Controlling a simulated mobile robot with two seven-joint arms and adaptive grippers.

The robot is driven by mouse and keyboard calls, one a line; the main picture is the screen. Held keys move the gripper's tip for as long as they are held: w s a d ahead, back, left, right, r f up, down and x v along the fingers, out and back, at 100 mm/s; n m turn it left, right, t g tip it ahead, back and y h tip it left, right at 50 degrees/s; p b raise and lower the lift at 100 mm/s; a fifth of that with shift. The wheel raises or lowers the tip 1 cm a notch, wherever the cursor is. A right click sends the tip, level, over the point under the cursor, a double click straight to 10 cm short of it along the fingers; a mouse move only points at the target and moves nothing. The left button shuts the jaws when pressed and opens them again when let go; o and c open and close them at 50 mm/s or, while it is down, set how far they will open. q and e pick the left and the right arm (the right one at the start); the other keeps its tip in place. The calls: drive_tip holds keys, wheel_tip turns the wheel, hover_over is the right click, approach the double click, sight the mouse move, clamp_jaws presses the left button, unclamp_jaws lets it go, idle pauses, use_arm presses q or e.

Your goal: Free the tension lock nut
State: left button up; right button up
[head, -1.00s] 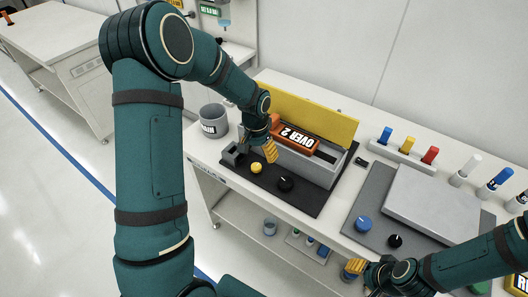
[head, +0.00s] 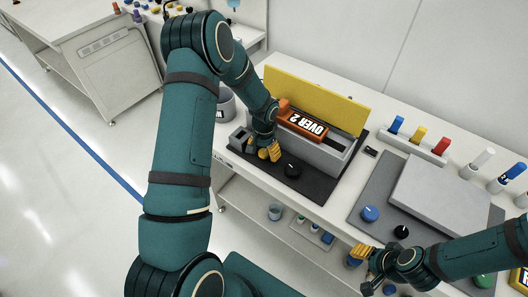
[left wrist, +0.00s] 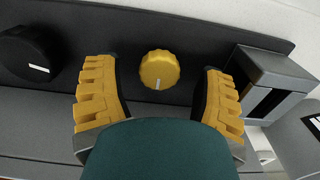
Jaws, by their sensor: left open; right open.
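A ribbed yellow knob with a white pointer line, which I take for the tension lock nut (left wrist: 159,69), sits on the dark base plate (left wrist: 205,30). My left gripper (left wrist: 160,95) is open, with one yellow-padded finger on each side of the knob and a gap at both sides. In the head view my left gripper (head: 270,152) is over the front of the dark plate and largely hides the knob. My right gripper (head: 362,255) is open and empty near the bench's front edge at lower right.
A black knob (head: 292,170) stands right of the left gripper. A small grey open block (left wrist: 275,78) is close to one finger. A blue knob (head: 370,213) sits farther right.

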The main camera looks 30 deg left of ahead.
use_arm(q)
drive_tip(key=shift+f, duration=0.4)
drive_tip(key=c, duration=1.2)
clamp_jaws()
